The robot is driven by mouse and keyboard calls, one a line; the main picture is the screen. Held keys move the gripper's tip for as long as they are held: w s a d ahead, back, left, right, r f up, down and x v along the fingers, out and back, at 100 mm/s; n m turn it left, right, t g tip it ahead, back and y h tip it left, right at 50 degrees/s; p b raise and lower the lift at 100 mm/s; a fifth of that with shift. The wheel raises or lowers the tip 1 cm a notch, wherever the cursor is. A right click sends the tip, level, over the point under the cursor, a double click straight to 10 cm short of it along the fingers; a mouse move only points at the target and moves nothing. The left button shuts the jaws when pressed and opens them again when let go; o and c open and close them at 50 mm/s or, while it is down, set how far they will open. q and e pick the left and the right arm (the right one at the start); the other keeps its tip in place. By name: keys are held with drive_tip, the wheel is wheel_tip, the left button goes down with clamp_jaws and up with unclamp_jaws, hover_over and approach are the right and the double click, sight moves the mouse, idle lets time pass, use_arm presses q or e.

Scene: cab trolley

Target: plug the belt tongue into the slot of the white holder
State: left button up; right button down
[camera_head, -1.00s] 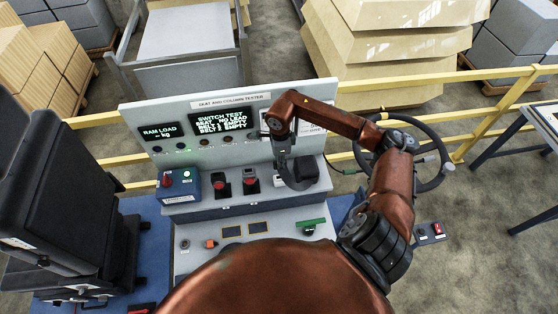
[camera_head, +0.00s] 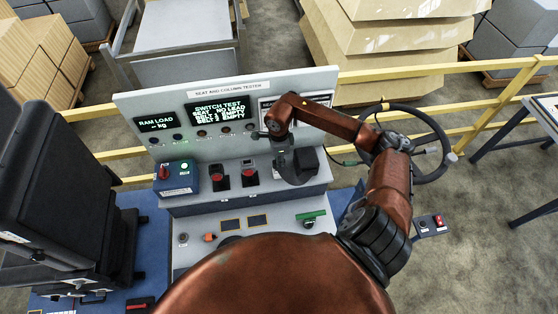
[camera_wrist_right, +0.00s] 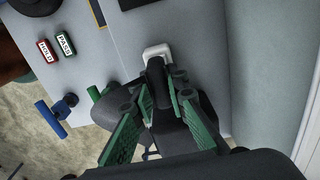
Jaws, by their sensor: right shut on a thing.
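The white holder (camera_wrist_right: 157,50) shows in the right wrist view as a small white frame on the grey console. My right gripper (camera_wrist_right: 160,84), with green-padded fingers, is shut on a dark piece (camera_wrist_right: 156,76), taken as the belt tongue, right at the holder. The piece overlaps the holder's near side; I cannot tell whether any of it is inside the slot. In the head view my right gripper (camera_head: 286,166) is over the right part of the console's upper shelf and hides the holder. My left gripper is not in view.
The tester console (camera_head: 180,210) has an upright display panel (camera_head: 155,105) close behind my right gripper. A blue box (camera_head: 176,178) and two red-topped buckles (camera_head: 249,176) stand left on the shelf. A steering wheel (camera_head: 447,140) is at the right, a black seat (camera_head: 50,180) at the left.

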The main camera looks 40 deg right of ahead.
drive_tip(key=shift+b, duration=0.9)
idle(2.3)
drive_tip(key=shift+f+b, duration=0.55)
drive_tip(key=shift+f, duration=0.05)
drive_tip(key=c, duration=1.8)
unclamp_jaws()
drive_tip(key=shift+r, duration=0.2)
wheel_tip(320, 180, up, 12)
drive_tip(key=shift+f, duration=0.15)
drive_tip(key=o, duration=1.4)
drive_tip(key=shift+o, duration=0.2)
